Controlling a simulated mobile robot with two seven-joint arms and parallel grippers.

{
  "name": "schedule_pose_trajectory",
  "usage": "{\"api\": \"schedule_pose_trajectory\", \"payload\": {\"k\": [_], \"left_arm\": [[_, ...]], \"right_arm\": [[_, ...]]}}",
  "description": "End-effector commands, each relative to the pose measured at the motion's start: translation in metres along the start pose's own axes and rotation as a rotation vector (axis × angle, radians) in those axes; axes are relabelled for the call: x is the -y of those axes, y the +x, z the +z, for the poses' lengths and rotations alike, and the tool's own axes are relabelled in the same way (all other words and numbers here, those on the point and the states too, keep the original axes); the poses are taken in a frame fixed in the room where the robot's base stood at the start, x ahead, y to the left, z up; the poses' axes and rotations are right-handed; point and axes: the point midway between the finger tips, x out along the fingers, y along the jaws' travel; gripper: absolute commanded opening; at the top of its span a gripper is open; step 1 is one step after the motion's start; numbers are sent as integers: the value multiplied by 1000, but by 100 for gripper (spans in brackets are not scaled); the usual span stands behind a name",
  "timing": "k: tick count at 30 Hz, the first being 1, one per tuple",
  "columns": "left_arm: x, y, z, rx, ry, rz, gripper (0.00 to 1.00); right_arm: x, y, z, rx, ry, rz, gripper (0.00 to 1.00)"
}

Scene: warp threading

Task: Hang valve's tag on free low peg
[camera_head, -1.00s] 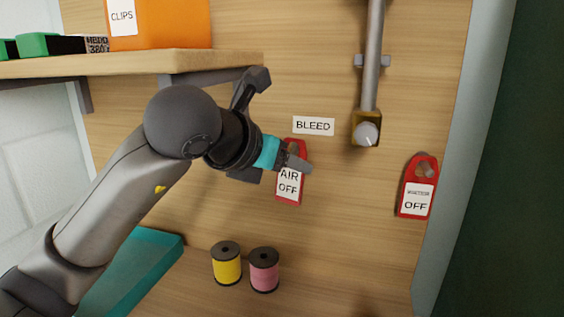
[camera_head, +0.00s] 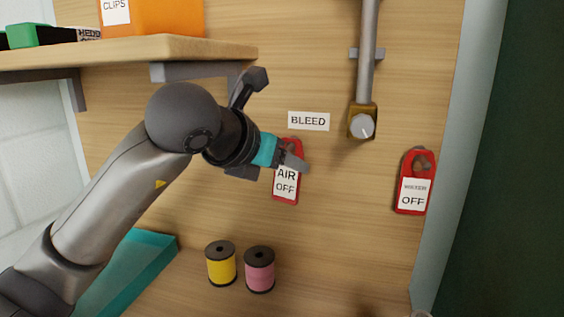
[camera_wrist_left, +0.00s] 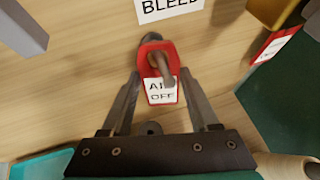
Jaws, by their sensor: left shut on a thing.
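The red AIR OFF tag (camera_head: 286,186) is upright against the wooden board, below the BLEED label (camera_head: 309,121). In the left wrist view a peg (camera_wrist_left: 163,68) sticks out through the hole of the tag (camera_wrist_left: 162,90). My left gripper (camera_head: 292,160) is at the tag's upper part, shut on it. In the left wrist view its fingers (camera_wrist_left: 160,84) lie on both sides of the tag. The brass valve (camera_head: 362,121) on a grey pipe is up and to the right. My right gripper is not in view.
A red WATER OFF tag (camera_head: 415,182) hangs on a peg at the right. A wooden shelf (camera_head: 130,52) with an orange bin (camera_head: 160,18) is above my left arm. Yellow (camera_head: 221,265) and pink (camera_head: 259,270) spools and a teal tray (camera_head: 128,270) stand below. The board between the tags is clear.

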Motion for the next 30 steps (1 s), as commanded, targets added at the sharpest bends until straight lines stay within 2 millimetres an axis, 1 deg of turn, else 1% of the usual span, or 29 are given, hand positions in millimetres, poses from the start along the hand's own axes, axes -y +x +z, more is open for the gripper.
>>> {"api": "schedule_pose_trajectory", "payload": {"k": [2, 3, 12, 19, 22, 26, 30], "left_arm": [[0, 0, 0, 1, 0, 0, 8], [0, 0, 0, 1, 0, 0, 63], [0, 0, 0, 0, 0, 0, 96], [0, 0, 0, 0, 0, 0, 96], [0, -6, 0, 2, 0, 1, 96], [0, -25, 0, 5, 2, 2, 96], [0, -49, 0, 5, 2, 2, 96]], "right_arm": [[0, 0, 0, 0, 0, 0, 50], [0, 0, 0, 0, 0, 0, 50], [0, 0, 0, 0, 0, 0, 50], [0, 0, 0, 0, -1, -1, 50], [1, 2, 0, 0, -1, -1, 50], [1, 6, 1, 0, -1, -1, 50], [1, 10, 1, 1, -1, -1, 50]]}}
